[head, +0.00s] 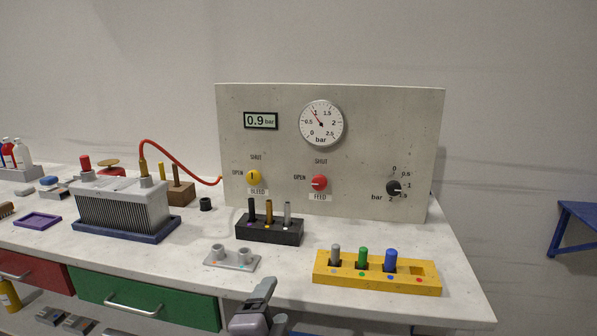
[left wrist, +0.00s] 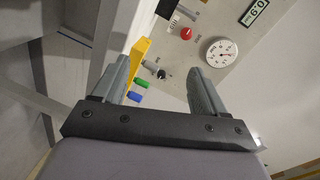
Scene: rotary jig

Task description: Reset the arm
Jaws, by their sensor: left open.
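My left gripper (head: 262,300) shows at the bottom middle of the head view, at the front edge of the white workbench (head: 290,275). In the left wrist view its two grey fingers (left wrist: 158,68) stand wide apart with nothing between them that they touch. The gripper is open and empty. Beyond the fingers lie the yellow block and the panel, seen tilted. Most of my left arm is hidden below the head view's lower edge. My right gripper is in neither view.
A grey gauge panel (head: 375,140) stands at the back. A yellow block (head: 325,272) with several pegs, a black peg block (head: 265,230), a grey two-post plate (head: 230,262) and a ribbed unit (head: 120,205) stand on the bench.

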